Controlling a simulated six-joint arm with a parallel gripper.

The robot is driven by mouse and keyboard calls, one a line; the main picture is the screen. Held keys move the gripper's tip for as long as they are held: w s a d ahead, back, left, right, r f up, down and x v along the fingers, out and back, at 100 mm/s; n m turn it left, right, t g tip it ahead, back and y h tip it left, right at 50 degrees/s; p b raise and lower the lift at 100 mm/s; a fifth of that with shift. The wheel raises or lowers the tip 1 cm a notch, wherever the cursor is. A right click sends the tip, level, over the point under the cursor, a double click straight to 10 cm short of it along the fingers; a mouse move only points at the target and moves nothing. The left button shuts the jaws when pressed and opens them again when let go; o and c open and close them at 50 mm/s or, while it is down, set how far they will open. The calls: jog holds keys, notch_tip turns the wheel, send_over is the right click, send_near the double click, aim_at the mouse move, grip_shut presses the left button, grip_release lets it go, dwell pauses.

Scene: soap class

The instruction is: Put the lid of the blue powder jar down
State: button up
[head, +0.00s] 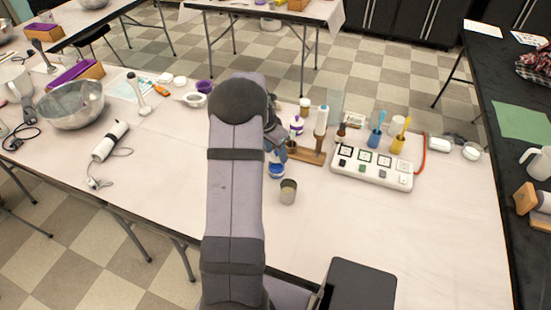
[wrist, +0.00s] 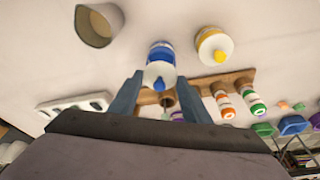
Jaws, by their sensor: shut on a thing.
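The blue powder jar (head: 276,171) stands on the table just beyond the grey cup, partly hidden by my arm in the head view. In the wrist view the jar (wrist: 160,50) shows behind its white lid (wrist: 159,72), which has a blue knob. My gripper (wrist: 159,82) has one finger on each side of the lid and is shut on it. In the head view my gripper (head: 276,148) is mostly hidden behind my arm. I cannot tell whether the lid touches the jar's rim or is slightly above it.
A grey cup (head: 288,192) stands near the jar. A yellow jar (wrist: 213,45) is close beside it in the wrist view. A wooden rack (head: 308,156), bottles and a white panel (head: 372,170) stand right of my gripper. The table's front right is clear.

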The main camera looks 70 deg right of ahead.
aim_at(275, 152)
notch_tip(275, 152, up, 6)
jog(key=shift+r+b, duration=0.25)
jog(key=shift+b, duration=0.3)
jog(key=w+a+r+n+b, duration=0.1)
jog(key=w+a+b, duration=0.1)
jog(key=w, duration=0.4)
jog(key=a+f+m, duration=0.1)
jog(key=a+f, duration=0.4)
jog(key=a, duration=0.5)
jog(key=shift+a+f+m+b, duration=0.15)
jog(key=shift+f+m+b, duration=0.05)
jog(key=shift+m+b, duration=0.2)
jog(key=shift+f, duration=0.15)
jog(key=shift+w+f+p, duration=0.1)
jog(key=shift+f+p, duration=0.4)
jog(key=shift+f, duration=4.35)
jog(key=shift+f+b, duration=0.25)
jog(key=shift+b, duration=0.05)
jog(key=o, duration=1)
jog(key=shift+r, duration=0.1)
